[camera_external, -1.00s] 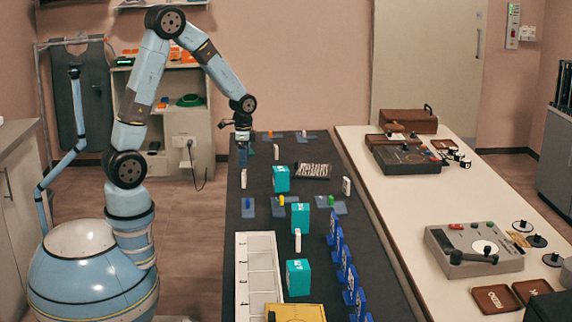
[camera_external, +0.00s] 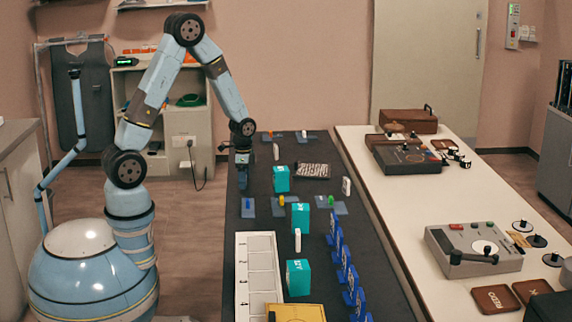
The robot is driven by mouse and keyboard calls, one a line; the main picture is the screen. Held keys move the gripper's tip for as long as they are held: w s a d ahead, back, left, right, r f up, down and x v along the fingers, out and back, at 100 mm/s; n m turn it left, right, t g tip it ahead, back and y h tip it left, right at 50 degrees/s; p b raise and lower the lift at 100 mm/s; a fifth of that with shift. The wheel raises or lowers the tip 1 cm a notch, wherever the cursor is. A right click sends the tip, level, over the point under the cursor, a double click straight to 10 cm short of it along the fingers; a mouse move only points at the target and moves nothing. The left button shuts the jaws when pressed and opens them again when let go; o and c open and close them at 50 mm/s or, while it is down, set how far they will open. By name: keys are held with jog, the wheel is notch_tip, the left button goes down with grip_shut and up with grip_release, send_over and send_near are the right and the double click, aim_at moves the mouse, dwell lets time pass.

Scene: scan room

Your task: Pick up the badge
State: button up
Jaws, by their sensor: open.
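No thing is plainly marked as the badge. Small white upright pieces that may be badges stand on the dark table (camera_external: 232,222): one at the back (camera_external: 276,151), one at the right edge (camera_external: 346,186) and one between teal boxes (camera_external: 297,240). My gripper (camera_external: 243,185) points down, low over the table's left edge, where another white piece stood; the gripper now hides that piece. The jaws are open, but I cannot tell whether they are around the piece or touch it.
Teal boxes (camera_external: 281,179) and a patterned black-and-white pouch (camera_external: 313,170) lie right of my gripper. Blue plates with coloured pegs (camera_external: 248,208) lie in front. A numbered white tray (camera_external: 259,275) and a row of blue stands (camera_external: 345,265) are nearer the camera.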

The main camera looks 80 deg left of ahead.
jog(key=shift+c, duration=0.4)
jog(key=c, duration=1)
jog(key=shift+c, duration=0.2)
